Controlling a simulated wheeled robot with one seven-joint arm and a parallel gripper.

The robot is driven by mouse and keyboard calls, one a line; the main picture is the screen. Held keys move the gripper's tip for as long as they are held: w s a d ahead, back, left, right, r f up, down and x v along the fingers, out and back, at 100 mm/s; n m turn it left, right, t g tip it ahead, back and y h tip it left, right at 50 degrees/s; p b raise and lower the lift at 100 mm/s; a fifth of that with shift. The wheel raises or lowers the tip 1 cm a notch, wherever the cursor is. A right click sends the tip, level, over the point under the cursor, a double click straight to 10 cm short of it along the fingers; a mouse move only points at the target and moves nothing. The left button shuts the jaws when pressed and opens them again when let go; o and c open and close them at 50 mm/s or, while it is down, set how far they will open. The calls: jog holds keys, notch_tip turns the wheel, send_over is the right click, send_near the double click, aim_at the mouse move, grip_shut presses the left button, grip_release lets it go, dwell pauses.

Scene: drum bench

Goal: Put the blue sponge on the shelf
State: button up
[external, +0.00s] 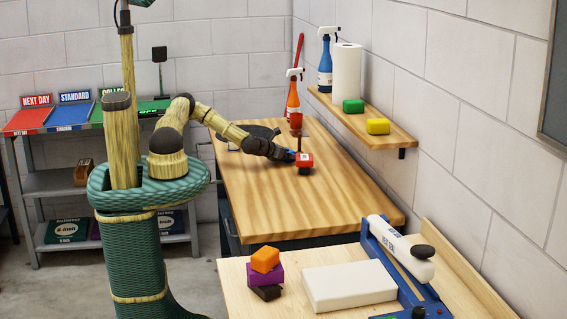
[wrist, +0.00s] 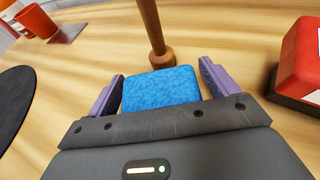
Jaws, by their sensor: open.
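The blue sponge (wrist: 160,88) lies on the wooden bench top between the two purple fingers of my gripper (wrist: 161,78) in the wrist view. The fingers are open, one on each side of it; whether they touch it I cannot tell. In the external view my gripper (external: 288,156) is low over the far part of the bench, and only a small bit of blue shows there. The wooden shelf (external: 402,137) is on the right wall above the bench. It holds a green sponge (external: 353,106), a yellow sponge (external: 378,126), a white paper roll (external: 346,72) and a blue spray bottle (external: 325,63).
A wooden post (wrist: 152,28) stands just beyond the sponge. A red block on a dark base (wrist: 299,62) is to the right. A black disc (wrist: 14,108) lies left. An orange spray bottle (external: 292,98) stands behind. The bench's near part (external: 300,208) is clear.

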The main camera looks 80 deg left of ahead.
jog(key=shift+r, duration=0.1)
jog(key=shift+r, duration=0.2)
jog(key=shift+s+d, duration=0.15)
jog(key=shift+s, duration=0.15)
jog(key=b+v, duration=0.1)
jog(key=v, duration=1)
jog(key=shift+s+d, duration=0.1)
jog(key=shift+s, duration=0.05)
jog(key=shift+o, duration=0.5)
